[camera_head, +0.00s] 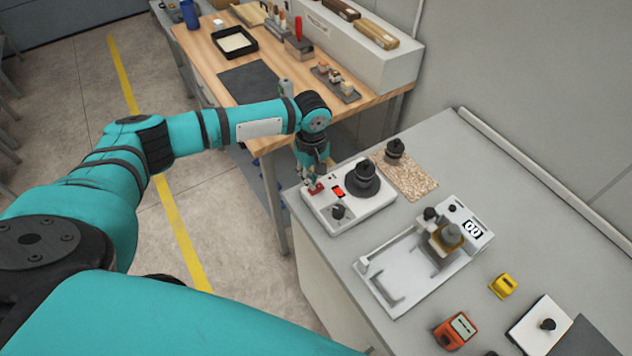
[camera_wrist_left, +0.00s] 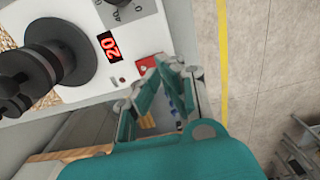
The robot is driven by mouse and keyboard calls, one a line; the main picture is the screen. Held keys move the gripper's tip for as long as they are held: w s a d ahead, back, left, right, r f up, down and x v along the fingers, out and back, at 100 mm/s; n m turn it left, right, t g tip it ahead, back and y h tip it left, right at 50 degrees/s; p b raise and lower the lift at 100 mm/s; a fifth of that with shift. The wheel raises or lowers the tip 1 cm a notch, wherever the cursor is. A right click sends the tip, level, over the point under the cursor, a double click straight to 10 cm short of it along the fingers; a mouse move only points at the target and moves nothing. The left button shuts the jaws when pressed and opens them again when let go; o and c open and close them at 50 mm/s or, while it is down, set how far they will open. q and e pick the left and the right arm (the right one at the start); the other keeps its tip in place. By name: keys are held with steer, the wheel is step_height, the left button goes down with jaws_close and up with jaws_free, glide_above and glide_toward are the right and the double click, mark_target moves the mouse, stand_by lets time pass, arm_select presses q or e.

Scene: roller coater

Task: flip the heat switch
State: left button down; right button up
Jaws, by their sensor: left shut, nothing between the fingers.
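The heat switch, a small red piece (camera_head: 315,188), sits on the back left corner of the white heating unit (camera_head: 345,219). The unit also carries a red lit display (camera_head: 338,192), a dark knob (camera_head: 338,212) and a round black stack (camera_head: 362,180). My left gripper (camera_head: 311,183) is shut and empty, pointing down at the red switch. In the left wrist view its fingertips (camera_wrist_left: 167,62) are right beside the red switch (camera_wrist_left: 147,64) and partly cover it; whether they touch it I cannot tell. The display there reads 20 (camera_wrist_left: 109,47). My right gripper is not in view.
A white device with a tray (camera_head: 400,290) stands right of the unit on the grey bench. A speckled board (camera_head: 410,176) with a black knobbed piece lies behind. A wooden table (camera_head: 265,110) with tools stands at the back left. An orange meter (camera_head: 455,330) lies nearer.

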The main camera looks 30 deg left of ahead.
arm_select(q)
steer(key=shift+r+p, duration=0.65)
steer(key=shift+r, duration=0.1)
steer(key=shift+r+p, duration=0.35)
steer(key=shift+r, duration=0.75)
